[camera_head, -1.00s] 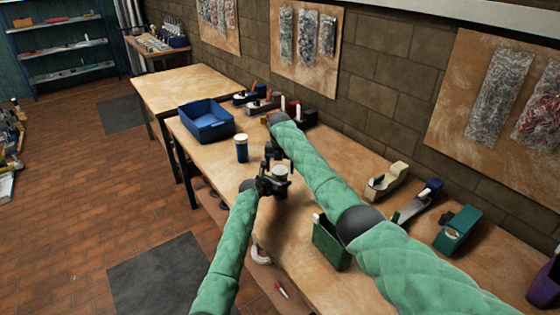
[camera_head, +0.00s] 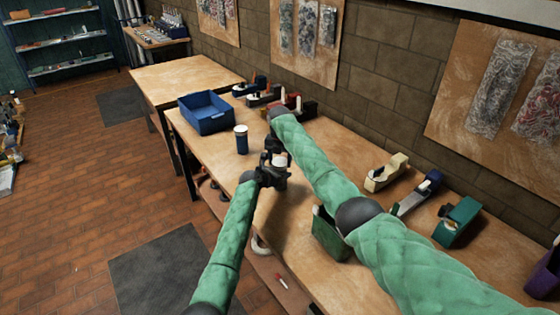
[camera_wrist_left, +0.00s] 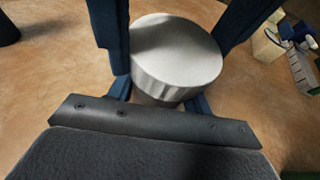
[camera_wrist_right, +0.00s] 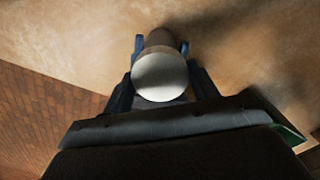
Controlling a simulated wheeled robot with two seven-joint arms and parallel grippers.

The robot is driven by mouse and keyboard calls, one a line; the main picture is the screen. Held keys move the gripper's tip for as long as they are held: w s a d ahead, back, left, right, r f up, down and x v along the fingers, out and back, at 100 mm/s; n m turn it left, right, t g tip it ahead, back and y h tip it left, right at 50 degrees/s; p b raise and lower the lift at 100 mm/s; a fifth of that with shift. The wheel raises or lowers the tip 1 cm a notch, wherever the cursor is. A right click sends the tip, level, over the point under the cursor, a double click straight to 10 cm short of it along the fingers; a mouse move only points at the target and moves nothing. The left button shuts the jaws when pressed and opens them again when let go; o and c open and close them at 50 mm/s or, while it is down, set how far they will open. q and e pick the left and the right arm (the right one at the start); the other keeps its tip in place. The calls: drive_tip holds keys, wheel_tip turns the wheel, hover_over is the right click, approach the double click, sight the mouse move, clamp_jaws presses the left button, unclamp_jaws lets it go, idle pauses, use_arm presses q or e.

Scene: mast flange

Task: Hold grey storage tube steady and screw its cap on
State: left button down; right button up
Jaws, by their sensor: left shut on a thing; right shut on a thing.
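The grey storage tube (camera_head: 279,173) stands upright above the bench, with my left gripper (camera_head: 268,179) shut around it. Only a short grey part shows under the cap in the left wrist view (camera_wrist_left: 158,98). The white ribbed cap (camera_wrist_left: 175,55) sits at the tube's top; I cannot tell how far it is threaded. My right gripper (camera_wrist_right: 160,72) is shut on the cap, its blue fingers on either side. The cap's round white top faces the right wrist camera, with the tube's body beyond it.
A blue tube with a white lid (camera_head: 241,140) stands near the bench's front edge, beside a blue bin (camera_head: 206,113). A green box (camera_head: 329,236) stands under my right arm. Tape dispensers (camera_head: 386,173) line the right side of the bench.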

drive_tip(key=m, duration=0.5)
drive_tip(key=shift+m, duration=0.4)
drive_tip(key=m, duration=0.6)
drive_tip(key=o, duration=1.1)
drive_tip(key=shift+r, duration=0.1)
drive_tip(key=shift+r, duration=2.15)
drive_tip(key=shift+c, duration=0.5)
